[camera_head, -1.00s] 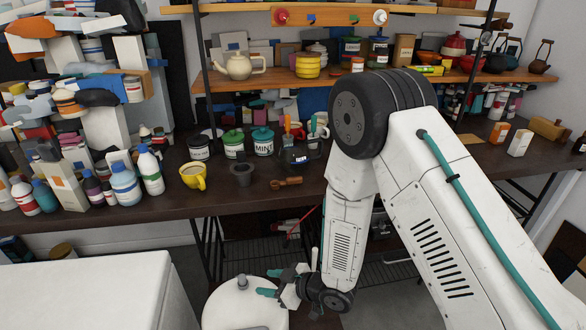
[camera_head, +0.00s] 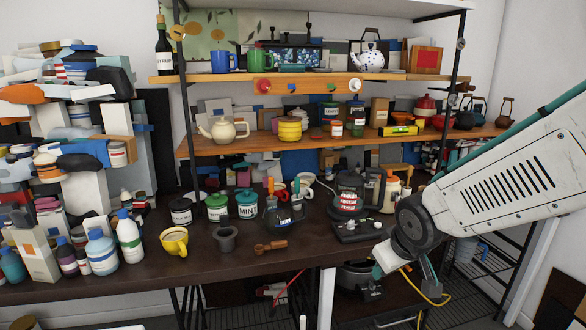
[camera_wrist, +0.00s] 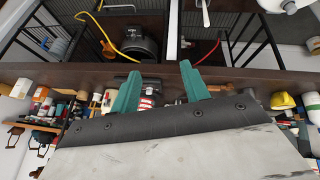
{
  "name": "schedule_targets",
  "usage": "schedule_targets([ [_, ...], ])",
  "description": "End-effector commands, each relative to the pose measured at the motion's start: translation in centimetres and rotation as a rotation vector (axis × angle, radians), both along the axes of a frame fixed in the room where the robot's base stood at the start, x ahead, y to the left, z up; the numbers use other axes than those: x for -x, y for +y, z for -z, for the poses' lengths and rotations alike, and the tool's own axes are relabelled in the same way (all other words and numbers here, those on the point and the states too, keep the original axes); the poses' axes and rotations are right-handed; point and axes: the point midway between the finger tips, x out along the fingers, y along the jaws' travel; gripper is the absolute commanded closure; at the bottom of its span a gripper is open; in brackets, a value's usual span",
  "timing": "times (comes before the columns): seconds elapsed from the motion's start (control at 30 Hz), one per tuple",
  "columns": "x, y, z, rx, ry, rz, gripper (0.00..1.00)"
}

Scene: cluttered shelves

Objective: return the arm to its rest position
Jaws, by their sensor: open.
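My arm comes in from the right in the head view and bends down at a dark round joint. My gripper (camera_wrist: 161,84) shows in the wrist view with its two teal fingers apart and nothing held between them. In the head view, the gripper end hangs by the front edge of the dark counter (camera_head: 310,262), and its fingers are partly hidden. The wrist view looks across the counter edge with the shelf goods at the bottom of the picture.
A black appliance with a red label (camera_head: 346,198) stands on the counter close to my wrist. A yellow cable (camera_head: 437,298) and a dark pot (camera_wrist: 137,46) are below the counter. A yellow mug (camera_head: 174,242) and several bottles stand left. Shelves with a cream teapot (camera_head: 223,130) rise behind.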

Motion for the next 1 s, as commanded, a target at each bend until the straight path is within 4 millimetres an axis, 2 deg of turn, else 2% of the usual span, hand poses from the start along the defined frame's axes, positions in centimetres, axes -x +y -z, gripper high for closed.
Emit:
schedule_targets([
  [0.03,1.8,-1.4,-1.7,-0.002,0.020,0.053,0.54],
  [0.2,9.1,-4.8,-5.3,-0.021,0.140,0.210,0.54],
  [0.4,17.9,-6.3,-7.9,-0.075,0.281,0.342,0.54],
  [0.5,21.0,-6.4,-8.5,-0.099,0.333,0.379,0.54],
  [0.6,23.0,-6.3,-8.9,-0.114,0.367,0.397,0.54],
  [0.7,23.9,-6.3,-9.0,-0.120,0.385,0.406,0.54],
  [1.0,24.0,-6.3,-9.0,-0.121,0.390,0.406,0.54],
])
